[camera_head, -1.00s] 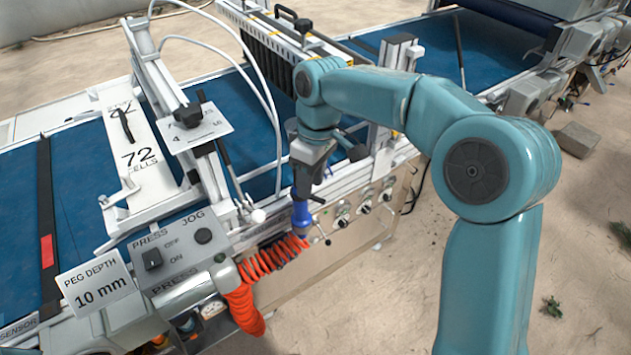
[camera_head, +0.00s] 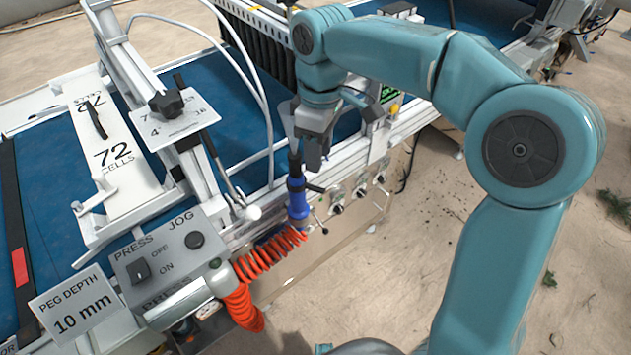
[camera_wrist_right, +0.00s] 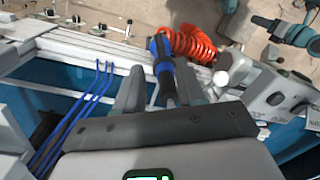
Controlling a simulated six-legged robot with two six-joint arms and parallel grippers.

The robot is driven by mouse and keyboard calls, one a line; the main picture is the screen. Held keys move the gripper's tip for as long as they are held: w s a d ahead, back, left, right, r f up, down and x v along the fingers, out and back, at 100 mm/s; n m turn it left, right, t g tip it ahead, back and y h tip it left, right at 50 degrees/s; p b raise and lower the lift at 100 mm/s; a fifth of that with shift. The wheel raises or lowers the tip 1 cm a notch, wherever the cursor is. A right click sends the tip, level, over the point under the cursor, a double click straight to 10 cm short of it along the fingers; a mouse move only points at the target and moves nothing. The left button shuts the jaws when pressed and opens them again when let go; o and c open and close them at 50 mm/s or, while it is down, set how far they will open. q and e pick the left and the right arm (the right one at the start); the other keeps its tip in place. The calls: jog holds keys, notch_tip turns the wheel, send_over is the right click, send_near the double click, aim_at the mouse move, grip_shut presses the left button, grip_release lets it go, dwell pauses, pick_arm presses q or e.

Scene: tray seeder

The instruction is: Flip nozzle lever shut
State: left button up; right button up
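The nozzle (camera_head: 297,198) is a blue piece with a black upper end, at the machine's front edge with an orange coiled hose (camera_head: 268,258) below it. A small black lever-like piece (camera_head: 315,188) sticks out at its right; whether it is the nozzle lever I cannot tell. My right gripper (camera_head: 313,160) points down just right of the nozzle's black end. In the right wrist view its fingers (camera_wrist_right: 160,90) are spread, with the blue nozzle (camera_wrist_right: 164,58) showing between and beyond them. Contact cannot be told. My left gripper is not in view.
A control box (camera_head: 170,262) with switch and knob stands left of the nozzle. A ball-ended rod (camera_head: 235,195) rises close to its left, and a white hose arches behind. Knobs (camera_head: 359,192) line the front panel on the right. Sand in front is open.

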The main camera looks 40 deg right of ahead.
aim_at(317, 187)
jog(key=f, duration=0.4)
jog(key=f+b, duration=0.1)
jog(key=f, duration=0.2)
jog(key=shift+s+a+f, duration=0.2)
jog(key=shift+f, duration=0.15)
grip_shut()
